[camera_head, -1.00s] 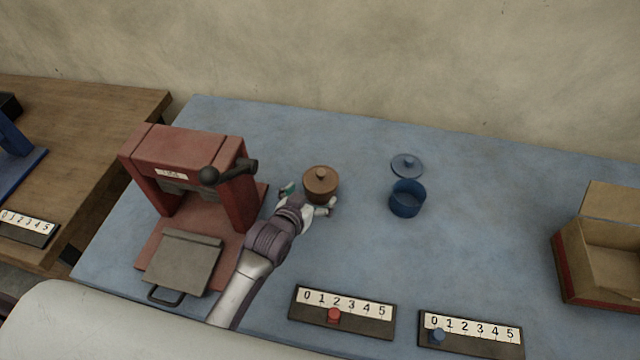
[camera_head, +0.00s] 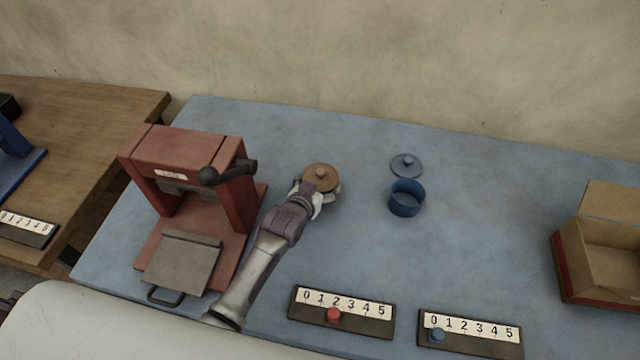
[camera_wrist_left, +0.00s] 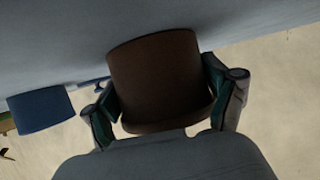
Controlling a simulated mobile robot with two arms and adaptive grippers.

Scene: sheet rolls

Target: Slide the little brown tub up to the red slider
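The little brown tub (camera_head: 321,174), with its lid and knob on top, stands upright on the blue table. In the left wrist view the tub (camera_wrist_left: 158,80) fills the space between the fingers. My left gripper (camera_head: 319,192) is at the tub's near side, with one finger on each side. In the left wrist view both green pads of the gripper (camera_wrist_left: 158,98) appear to press on the tub's sides. The red slider (camera_head: 333,315) sits near 2 on a dark numbered scale at the table's front. My right gripper is not in view.
A red press (camera_head: 190,150) stands left of my left arm. A blue pot (camera_head: 406,199) and its lid (camera_head: 406,164) are to the tub's right. A blue slider (camera_head: 437,335) is on a second scale. An open box (camera_head: 600,270) stands far right. Table between tub and scales is clear.

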